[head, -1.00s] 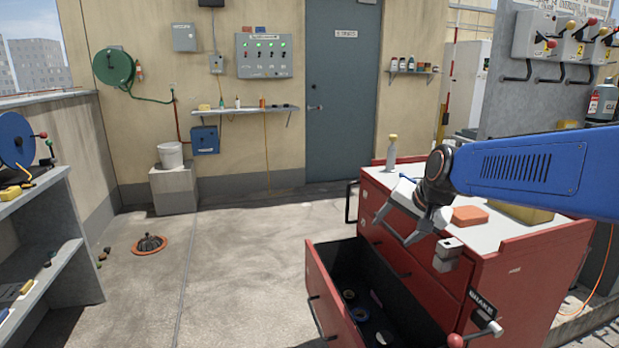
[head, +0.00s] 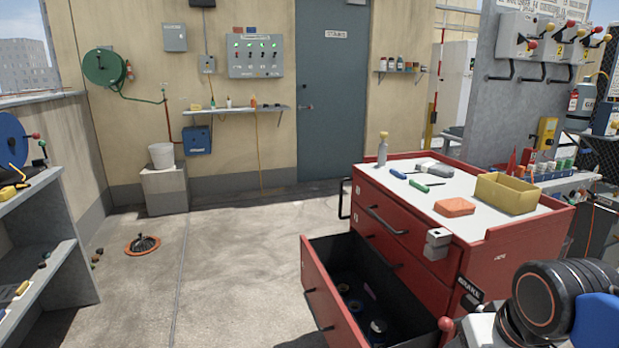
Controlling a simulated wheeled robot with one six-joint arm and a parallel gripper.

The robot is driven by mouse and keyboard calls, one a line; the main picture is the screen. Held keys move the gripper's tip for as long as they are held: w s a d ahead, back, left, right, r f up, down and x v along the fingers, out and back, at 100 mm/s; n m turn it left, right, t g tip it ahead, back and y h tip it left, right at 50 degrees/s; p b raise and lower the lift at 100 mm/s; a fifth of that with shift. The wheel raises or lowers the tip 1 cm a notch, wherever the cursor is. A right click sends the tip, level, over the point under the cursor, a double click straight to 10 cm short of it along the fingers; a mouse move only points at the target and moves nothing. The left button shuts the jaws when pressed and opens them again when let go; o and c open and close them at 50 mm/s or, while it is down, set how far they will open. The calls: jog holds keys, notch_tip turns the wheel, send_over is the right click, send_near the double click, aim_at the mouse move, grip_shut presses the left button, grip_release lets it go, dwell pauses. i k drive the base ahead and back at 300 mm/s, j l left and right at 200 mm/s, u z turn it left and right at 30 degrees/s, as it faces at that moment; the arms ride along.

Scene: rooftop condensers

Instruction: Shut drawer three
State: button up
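The red cabinet (head: 505,255) stands right of centre in the head view, with a white top. Its low drawer (head: 322,300), the third front down, is pulled well out toward the left. The drawer has a red front, a dark handle and a black inside with several round things in it. The two drawers above it look shut. The wrist of my arm is at the bottom right, in front of the cabinet's near side. Only a grey part of my gripper (head: 478,330) shows near the picture's bottom edge; its fingertips are not clearly seen.
On the cabinet top are a bottle (head: 382,150), screwdrivers, an orange sponge-like block (head: 455,206) and a yellow bin (head: 507,192). A brake lever with a red knob (head: 447,324) is at the near lower corner. The floor (head: 225,270) left of the drawer is clear.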

aim_at(326, 262)
jog(key=i+j+u, duration=0.1)
jog(key=i+j, duration=0.25)
jog(key=i+j+u, duration=0.1)
jog(key=i+j, duration=0.2)
jog(key=i, duration=0.2)
